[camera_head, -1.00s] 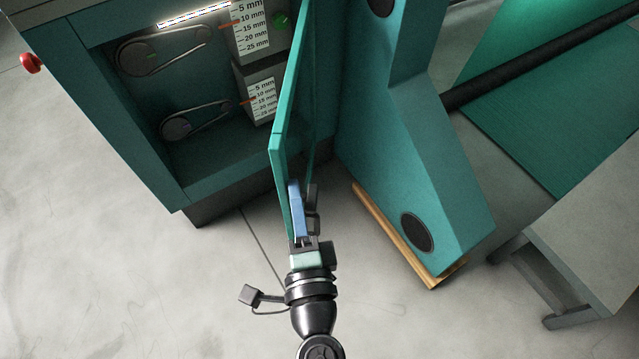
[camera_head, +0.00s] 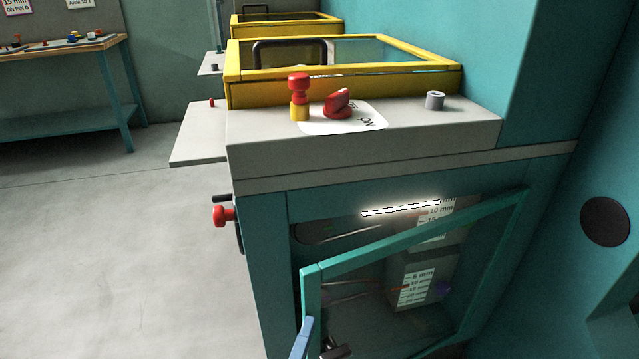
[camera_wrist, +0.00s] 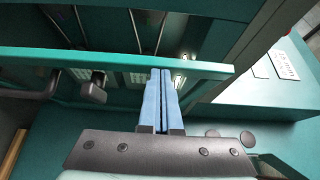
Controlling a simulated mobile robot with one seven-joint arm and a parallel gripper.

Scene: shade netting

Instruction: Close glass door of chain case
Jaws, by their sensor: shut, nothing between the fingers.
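The glass door (camera_head: 412,240) of the chain case (camera_head: 265,265) has a teal frame and stands partly open. Its free edge is at the left, swung out from the case front, and its far side meets the case at the right. Through the glass show chain loops and white millimetre scales (camera_head: 416,287). My gripper (camera_head: 308,322) has blue fingers, shut and empty, at the lower part of the door's free edge. In the wrist view the fingertips (camera_wrist: 160,72) overlap the teal door frame (camera_wrist: 110,57); I cannot tell whether they press on it.
A red mushroom button (camera_head: 222,216) sticks out of the case's left side. On top are a red rotary switch (camera_head: 338,104), a red-and-yellow knob (camera_head: 299,98) and yellow-framed covers (camera_head: 345,75). A teal machine body (camera_head: 600,190) stands close at the right. The floor at left is clear.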

